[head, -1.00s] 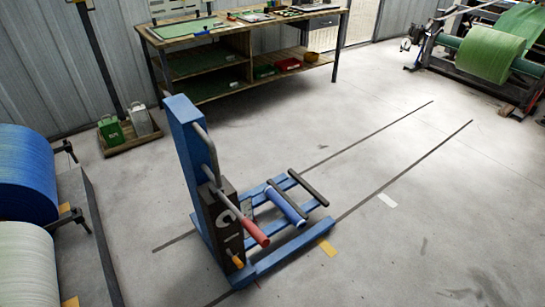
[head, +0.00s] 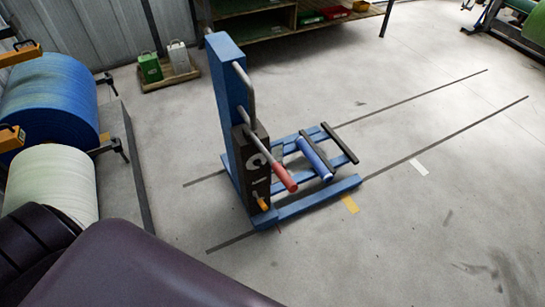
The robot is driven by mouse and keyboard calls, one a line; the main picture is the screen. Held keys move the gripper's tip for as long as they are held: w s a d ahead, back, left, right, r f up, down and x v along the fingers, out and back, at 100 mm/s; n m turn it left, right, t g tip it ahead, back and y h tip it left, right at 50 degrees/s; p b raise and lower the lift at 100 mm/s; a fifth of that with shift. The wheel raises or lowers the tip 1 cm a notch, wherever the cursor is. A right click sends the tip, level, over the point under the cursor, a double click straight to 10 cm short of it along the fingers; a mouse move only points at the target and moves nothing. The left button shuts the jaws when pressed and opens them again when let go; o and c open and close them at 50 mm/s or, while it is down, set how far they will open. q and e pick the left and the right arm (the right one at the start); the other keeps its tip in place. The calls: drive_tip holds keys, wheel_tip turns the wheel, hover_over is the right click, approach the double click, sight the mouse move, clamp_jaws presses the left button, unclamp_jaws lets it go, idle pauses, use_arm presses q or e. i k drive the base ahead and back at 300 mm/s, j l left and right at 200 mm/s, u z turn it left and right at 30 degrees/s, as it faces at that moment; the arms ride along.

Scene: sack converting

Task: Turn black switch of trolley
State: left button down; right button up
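The blue trolley (head: 222,90) stands upright on the floor near the middle of the head view. A black box (head: 248,178) with white markings is fixed to its mast. A lever with a red grip (head: 285,178) sticks out from the box, and a small yellow-orange handle (head: 262,204) sits low on it. I cannot make out a separate black switch at this size. A dark part of my own body fills the lower left corner, well apart from the trolley. Neither of my grippers is in view.
Blue (head: 45,100) and pale (head: 52,178) rolls stand at the left, beside yellow-orange parts (head: 20,53). A green can (head: 150,67) and a grey can sit on a pallet behind. A workbench (head: 255,28) is at the back. The floor right of the trolley is clear.

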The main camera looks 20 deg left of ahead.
sight(257, 162)
drive_tip(key=i+l+u, duration=0.15)
drive_tip(key=u, duration=0.3)
drive_tip(key=i+l+u, duration=0.1)
drive_tip(key=l+u, duration=0.15)
drive_tip(key=u, duration=0.2)
